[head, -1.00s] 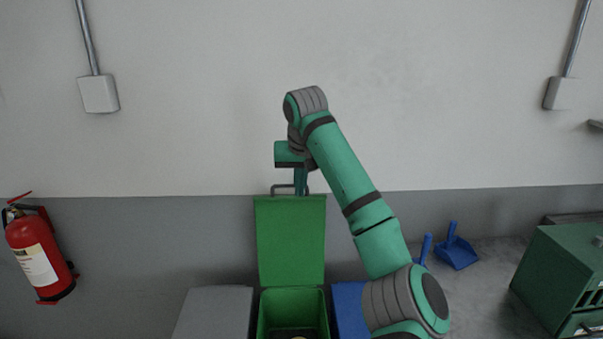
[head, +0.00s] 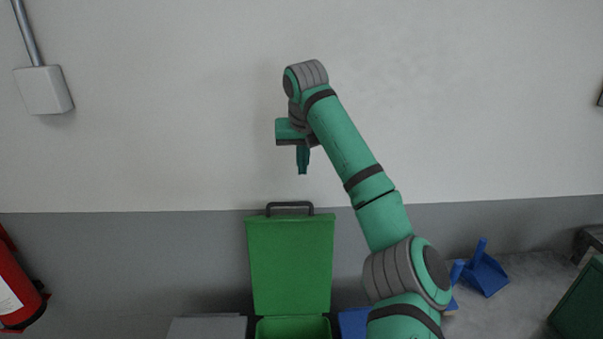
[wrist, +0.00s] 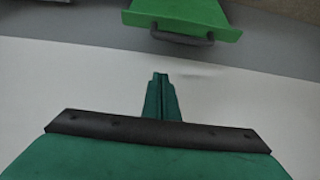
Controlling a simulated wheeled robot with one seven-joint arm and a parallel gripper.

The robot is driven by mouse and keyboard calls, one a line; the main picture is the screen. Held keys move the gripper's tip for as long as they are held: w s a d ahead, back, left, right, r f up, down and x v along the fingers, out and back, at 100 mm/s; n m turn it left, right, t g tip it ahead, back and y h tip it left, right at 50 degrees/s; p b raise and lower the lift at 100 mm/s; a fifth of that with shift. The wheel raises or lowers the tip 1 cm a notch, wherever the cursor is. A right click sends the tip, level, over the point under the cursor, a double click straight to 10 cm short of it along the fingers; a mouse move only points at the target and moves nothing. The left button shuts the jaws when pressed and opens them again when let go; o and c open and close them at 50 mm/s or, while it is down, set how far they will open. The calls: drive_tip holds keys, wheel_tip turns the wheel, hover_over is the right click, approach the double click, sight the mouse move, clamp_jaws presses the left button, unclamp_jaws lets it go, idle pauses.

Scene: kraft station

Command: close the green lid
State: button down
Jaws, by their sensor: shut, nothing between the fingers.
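The green lid (head: 290,265) stands open and upright behind the green bin (head: 293,328), with a dark handle (head: 289,206) along its top edge. The lid (wrist: 183,12) and its handle (wrist: 182,38) also show at the top of the wrist view. My gripper (head: 302,172) points down in the air above the handle, apart from it. Its fingers (wrist: 160,78) are shut and empty in the wrist view. Most of the bin is cut off by the lower edge of the head view.
A grey lid or box (head: 207,328) is left of the green bin and a blue one (head: 354,322) is right of it. Blue scoops (head: 484,272) lie further right, near a green case (head: 580,305). A red extinguisher (head: 16,290) hangs at left.

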sight(303, 215)
drive_tip(key=shift+s+d+f, duration=0.1)
drive_tip(key=shift+s+f, duration=0.1)
drive_tip(key=shift+f, duration=1.9)
drive_tip(key=shift+s+f, duration=0.2)
drive_tip(key=shift+f, duration=1.85)
drive_tip(key=shift+w, duration=0.1)
